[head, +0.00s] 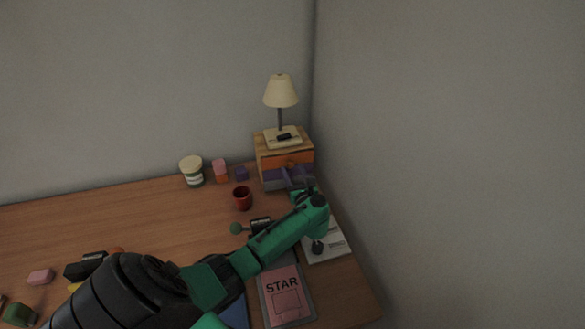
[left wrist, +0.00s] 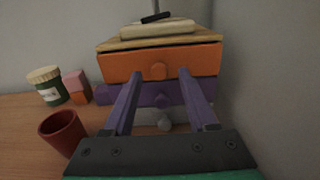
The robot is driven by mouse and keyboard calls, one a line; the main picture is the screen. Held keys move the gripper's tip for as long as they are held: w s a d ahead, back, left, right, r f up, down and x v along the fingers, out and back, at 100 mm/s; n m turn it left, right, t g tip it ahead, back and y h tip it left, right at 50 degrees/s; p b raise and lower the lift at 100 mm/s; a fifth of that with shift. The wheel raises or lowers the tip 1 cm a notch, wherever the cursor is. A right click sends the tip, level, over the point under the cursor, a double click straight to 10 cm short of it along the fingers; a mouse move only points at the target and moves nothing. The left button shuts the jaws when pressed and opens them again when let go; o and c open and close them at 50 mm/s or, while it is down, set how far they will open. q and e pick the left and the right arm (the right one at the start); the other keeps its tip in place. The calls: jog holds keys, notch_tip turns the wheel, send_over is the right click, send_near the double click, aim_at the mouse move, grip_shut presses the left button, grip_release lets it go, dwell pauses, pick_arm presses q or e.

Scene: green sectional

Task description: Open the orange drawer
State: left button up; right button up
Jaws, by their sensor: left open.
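A small wooden drawer unit (left wrist: 200,38) stands at the back right corner of the desk, with a lamp on top. Its orange drawer (left wrist: 178,64) is the upper one, with a round orange knob (left wrist: 158,70). The orange drawer looks shut; it also shows in the head view (head: 300,157). Below it is a purple drawer (left wrist: 168,94) with a purple knob. My left gripper (left wrist: 158,84) is open and empty, its two purple fingers pointing at the unit's front, one on each side of the knobs. I cannot tell if they touch it. My right gripper is not in view.
A red cup (head: 242,198), a green jar with a tan lid (head: 192,172) and small blocks (head: 220,171) stand left of the unit. A lamp (head: 281,95) stands on it. The wall is close on the right. A STAR book (head: 285,297) lies at the front.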

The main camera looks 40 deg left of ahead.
pick_arm(q)
jog(key=shift+w+a+r, duration=0.1)
jog(key=shift+w+a, duration=0.15)
jog(key=shift+a, duration=0.2)
grip_shut()
dwell(1.1)
